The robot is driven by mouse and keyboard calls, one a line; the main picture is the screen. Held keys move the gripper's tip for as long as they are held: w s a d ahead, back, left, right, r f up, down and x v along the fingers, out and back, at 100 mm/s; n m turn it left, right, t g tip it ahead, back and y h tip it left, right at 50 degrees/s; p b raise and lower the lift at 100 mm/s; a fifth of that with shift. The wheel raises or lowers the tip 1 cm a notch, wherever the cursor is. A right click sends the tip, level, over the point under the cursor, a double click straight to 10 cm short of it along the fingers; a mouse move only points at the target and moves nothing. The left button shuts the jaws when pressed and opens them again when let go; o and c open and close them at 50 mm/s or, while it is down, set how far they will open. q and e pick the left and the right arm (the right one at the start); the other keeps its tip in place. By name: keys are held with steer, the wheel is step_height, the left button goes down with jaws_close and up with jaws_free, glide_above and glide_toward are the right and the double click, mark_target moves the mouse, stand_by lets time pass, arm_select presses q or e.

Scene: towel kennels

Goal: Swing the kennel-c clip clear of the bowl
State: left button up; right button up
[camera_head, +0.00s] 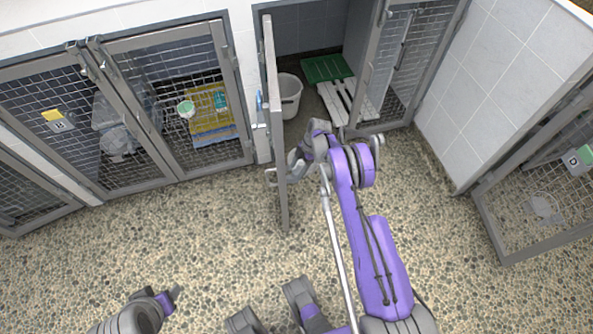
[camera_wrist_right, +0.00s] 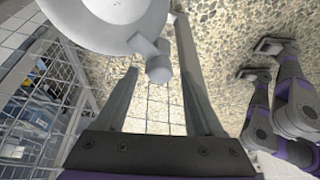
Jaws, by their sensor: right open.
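In the right wrist view a pale round bowl (camera_wrist_right: 105,18) fills the top. A grey clip (camera_wrist_right: 158,68) with a knob-like end sits at its rim, overlapping the bowl in this view. My right gripper (camera_wrist_right: 158,88) is open, with one finger on each side of the knob; I cannot tell whether they touch it. In the head view my right gripper (camera_head: 287,172) is at the open middle door (camera_head: 277,120), seen nearly edge-on, and the arm hides much there. My left gripper (camera_head: 170,296) is low at the left, away from the kennels; its opening is unclear.
Inside the open kennel are a white bucket (camera_head: 289,95), a green mat (camera_head: 327,68) and a pale slatted board (camera_head: 340,103). Closed mesh doors (camera_head: 180,100) stand at the left. Another mesh gate (camera_head: 540,200) stands at the right. The pebbled floor (camera_head: 220,240) in front is clear.

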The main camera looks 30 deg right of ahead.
steer(key=shift+a+f, duration=0.2)
steer(key=shift+f, duration=0.3)
jaws_close()
